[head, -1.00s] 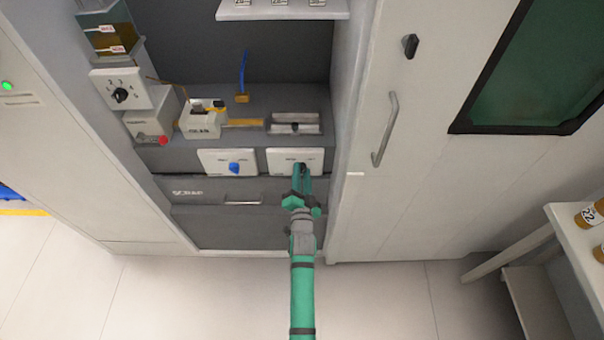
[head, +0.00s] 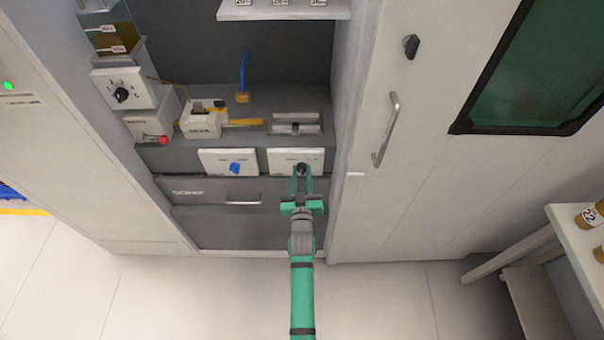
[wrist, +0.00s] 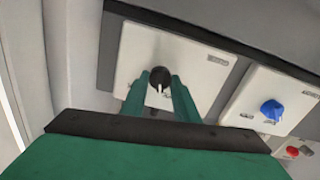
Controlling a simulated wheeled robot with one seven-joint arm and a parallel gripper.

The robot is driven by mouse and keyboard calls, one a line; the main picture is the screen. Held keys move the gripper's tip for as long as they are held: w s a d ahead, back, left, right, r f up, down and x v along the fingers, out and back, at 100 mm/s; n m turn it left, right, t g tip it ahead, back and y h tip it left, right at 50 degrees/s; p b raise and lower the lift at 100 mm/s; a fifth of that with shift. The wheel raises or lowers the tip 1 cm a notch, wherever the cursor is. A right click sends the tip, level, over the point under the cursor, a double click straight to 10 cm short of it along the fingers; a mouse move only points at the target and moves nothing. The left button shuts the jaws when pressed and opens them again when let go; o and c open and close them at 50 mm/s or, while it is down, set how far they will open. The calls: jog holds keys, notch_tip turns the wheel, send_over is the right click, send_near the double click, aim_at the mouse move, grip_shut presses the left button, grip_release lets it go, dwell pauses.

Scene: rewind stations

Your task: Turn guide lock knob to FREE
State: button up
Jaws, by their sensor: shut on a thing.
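A black knob (wrist: 159,75) with a white pointer mark sits on a white plate (wrist: 195,52) in the wrist view. The same plate (head: 277,160) is the right one of two on the front of the grey bench in the head view. Its lettering is too small to read, so I cannot confirm it is the guide lock. My gripper (head: 302,172) is shut on the black knob, one green finger on each side of it. In the wrist view the pointer points down the picture, towards my gripper's body.
A blue knob (head: 235,168) is on the neighbouring plate, left in the head view. A scrap drawer (head: 215,191) with a bar handle lies below. A cabinet door handle (head: 385,130) stands out at right. The floor (head: 200,300) in front is clear.

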jog(key=n, duration=0.5)
jog(key=shift+f+n, duration=0.15)
jog(key=shift+n, duration=0.55)
jog(key=o, duration=1.1)
jog(key=shift+c, duration=0.2)
jog(key=s, duration=1.1)
